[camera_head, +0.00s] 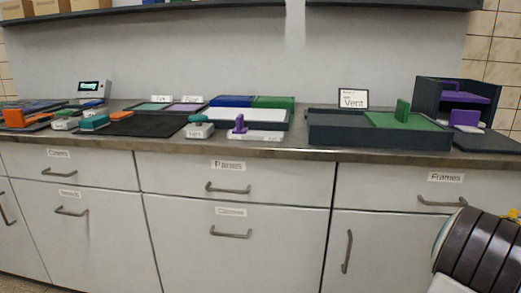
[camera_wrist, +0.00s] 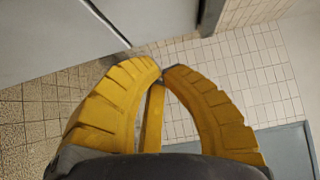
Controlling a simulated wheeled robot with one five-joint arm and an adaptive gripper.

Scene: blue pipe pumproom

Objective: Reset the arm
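My gripper (camera_wrist: 164,70) shows in the wrist view with yellow ribbed fingers. The two large fingers curve inward and their tips come together, with a thin yellow piece between them. Nothing is held in it. Beyond it are a tiled floor and tiled wall, with no object near the tips. In the head view my dark ribbed arm is at the lower right, in front of the cabinets, with only a small bit of yellow at the right edge. The gripper's fingers are mostly out of that view.
A steel counter (camera_head: 300,152) over white cabinets (camera_head: 235,190) runs across the head view. It holds a dark tray with a green panel (camera_head: 385,120), a purple-lined box (camera_head: 455,95), a white-topped tray (camera_head: 248,115) and a black mat (camera_head: 150,124). Shelves hang above.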

